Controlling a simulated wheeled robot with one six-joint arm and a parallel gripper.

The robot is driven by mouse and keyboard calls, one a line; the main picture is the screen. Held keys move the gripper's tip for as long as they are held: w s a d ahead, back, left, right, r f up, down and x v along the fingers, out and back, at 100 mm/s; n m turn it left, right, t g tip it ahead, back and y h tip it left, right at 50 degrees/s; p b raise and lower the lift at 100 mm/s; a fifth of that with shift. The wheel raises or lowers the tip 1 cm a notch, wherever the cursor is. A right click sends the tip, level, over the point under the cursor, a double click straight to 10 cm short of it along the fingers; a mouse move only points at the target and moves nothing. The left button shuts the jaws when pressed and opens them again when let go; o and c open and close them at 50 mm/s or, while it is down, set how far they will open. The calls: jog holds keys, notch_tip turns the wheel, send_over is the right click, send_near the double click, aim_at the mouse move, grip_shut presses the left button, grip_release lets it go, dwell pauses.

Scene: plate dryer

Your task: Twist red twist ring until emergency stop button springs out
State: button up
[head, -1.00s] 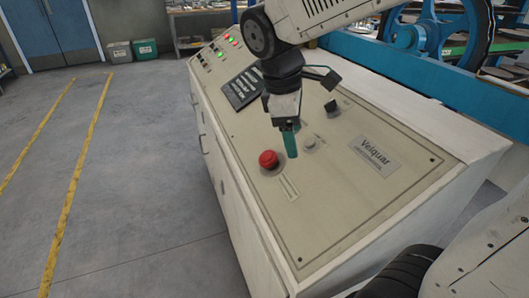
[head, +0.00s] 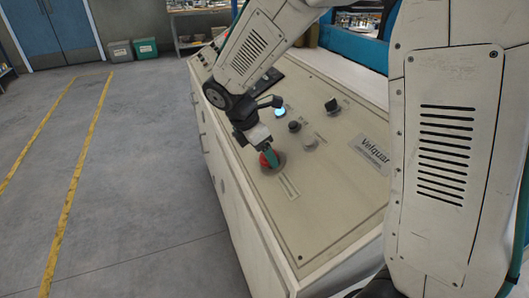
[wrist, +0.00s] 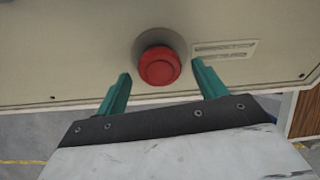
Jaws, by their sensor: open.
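The red emergency stop button (head: 264,160) sits on a grey round base on the sloping panel of the console. In the wrist view the red button (wrist: 159,66) shows whole, with its red twist ring around the cap, just ahead of my fingertips. My gripper (head: 268,155) is at the button in the head view, one teal finger covering part of it. In the wrist view my gripper (wrist: 162,80) is open, one teal finger on each side of the button, with gaps between. I cannot tell how far the fingertips are above the panel.
The beige panel (head: 310,215) has a lit blue-white button (head: 280,112), a black knob (head: 332,105), a dark knob (head: 294,126) and a grey button (head: 310,143) right of the red one. A label strip (wrist: 224,50) lies beside the red button.

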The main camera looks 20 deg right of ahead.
jog(key=shift+d+f, duration=0.15)
jog(key=shift+f, duration=0.15)
jog(key=c, duration=1)
jog(key=shift+m, duration=0.3)
jog(key=m, duration=0.3)
jog(key=shift+t, duration=0.3)
jog(key=shift+s+m, duration=0.1)
jog(key=shift+m, duration=1.7)
